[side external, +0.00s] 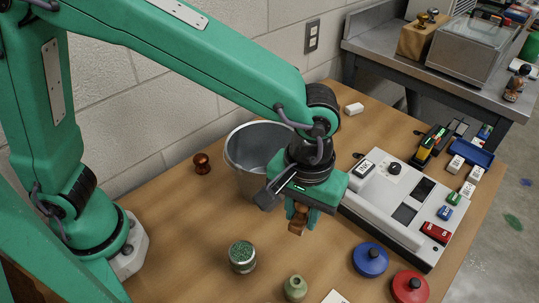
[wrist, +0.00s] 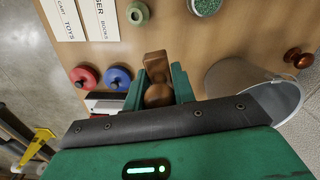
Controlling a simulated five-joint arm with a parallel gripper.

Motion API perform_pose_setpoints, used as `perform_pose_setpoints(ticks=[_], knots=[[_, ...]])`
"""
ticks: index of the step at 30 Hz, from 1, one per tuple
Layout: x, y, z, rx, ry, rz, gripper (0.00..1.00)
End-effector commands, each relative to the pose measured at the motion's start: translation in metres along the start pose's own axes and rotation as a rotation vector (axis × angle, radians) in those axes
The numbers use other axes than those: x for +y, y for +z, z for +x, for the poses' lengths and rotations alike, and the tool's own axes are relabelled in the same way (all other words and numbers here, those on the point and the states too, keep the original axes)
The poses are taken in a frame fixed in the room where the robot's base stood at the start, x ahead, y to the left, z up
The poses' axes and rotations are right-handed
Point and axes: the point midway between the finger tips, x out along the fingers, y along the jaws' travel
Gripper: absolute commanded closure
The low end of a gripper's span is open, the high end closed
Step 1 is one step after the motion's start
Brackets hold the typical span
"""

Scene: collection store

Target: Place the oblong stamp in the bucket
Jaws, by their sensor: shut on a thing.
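The oblong stamp, brown and wooden with a rounded knob, is held between the fingers of my gripper. It shows at the gripper's lower end in the side external view (side external: 297,222) and between the green fingers in the wrist view (wrist: 157,67). My gripper (side external: 298,213) is shut on it, above the table and to the front right of the bucket. The metal bucket (side external: 234,160) stands on the table behind my gripper. Its right side is partly hidden by my wrist. In the wrist view, the bucket (wrist: 283,100) is at the right, partly covered by my gripper body.
A round brown stamp (side external: 202,163) stands left of the bucket. A jar of green grains (side external: 242,256), a green bottle-like piece (side external: 295,288), and blue (side external: 370,260) and red (side external: 410,287) round knobbed pieces are in front. A white console (side external: 400,205) fills the right side.

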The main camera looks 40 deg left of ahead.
Motion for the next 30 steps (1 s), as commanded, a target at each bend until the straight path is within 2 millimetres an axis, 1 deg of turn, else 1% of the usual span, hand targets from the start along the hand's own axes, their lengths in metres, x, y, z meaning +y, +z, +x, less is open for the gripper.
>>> perform_pose_setpoints(ticks=[1, 6, 11, 15, 21, 24, 27, 30], knots=[[-0.008, -0.014, -0.006, 0.001, 0.001, -0.038, 0.96], [-0.035, -0.051, -0.022, 0.001, 0.002, -0.143, 0.96], [-0.064, -0.083, -0.038, 0.002, 0.002, -0.242, 0.96], [-0.092, -0.107, -0.052, 0.001, 0.001, -0.329, 0.96], [-0.131, -0.134, -0.069, 0.002, 0.001, -0.44, 0.96], [-0.146, -0.142, -0.076, 0.001, 0.0, -0.479, 0.96], [-0.156, -0.147, -0.08, 0.001, 0.0, -0.506, 0.96], [-0.162, -0.149, -0.082, 0.0, -0.001, -0.521, 0.96]])
